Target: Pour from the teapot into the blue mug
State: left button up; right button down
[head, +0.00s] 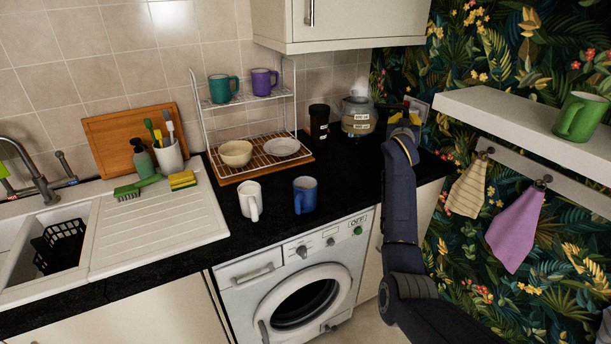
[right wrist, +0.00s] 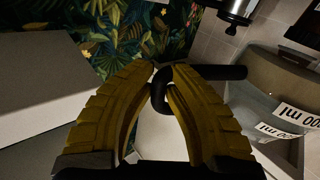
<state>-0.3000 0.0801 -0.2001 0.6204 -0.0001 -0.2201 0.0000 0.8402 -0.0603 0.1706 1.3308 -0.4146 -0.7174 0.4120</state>
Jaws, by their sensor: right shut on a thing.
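The glass teapot (head: 357,124) with white measuring labels stands upright at the back right of the black counter. Its brownish body also shows at the right of the right wrist view (right wrist: 262,82). My right gripper (head: 402,118) is beside the teapot on its right. In the right wrist view its yellow fingers (right wrist: 160,80) are shut on the teapot's black handle (right wrist: 161,98). The blue mug (head: 306,197) stands upright near the counter's front edge, left of my right arm. My left gripper is not in view.
A white mug (head: 250,200) stands left of the blue mug. Behind them is a wire rack (head: 205,135) with a bowl, a plate and two mugs. A black cup (head: 319,123) stands left of the teapot. A white shelf (head: 520,120) is at right.

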jog(key=shift+f, duration=0.25)
jog(key=s+d+f+n+t+y, duration=0.15)
jog(key=s+d+f+y, duration=0.25)
jog(key=s+f, duration=0.5)
jog(key=a+r+n+y, duration=0.3)
jog(key=a+n+y, duration=0.1)
jog(key=a+y, duration=0.1)
jog(key=shift+s+a+r+n, duration=0.3)
jog(key=shift+a+n, duration=0.05)
jog(key=shift+a, duration=0.2)
dwell(0.5)
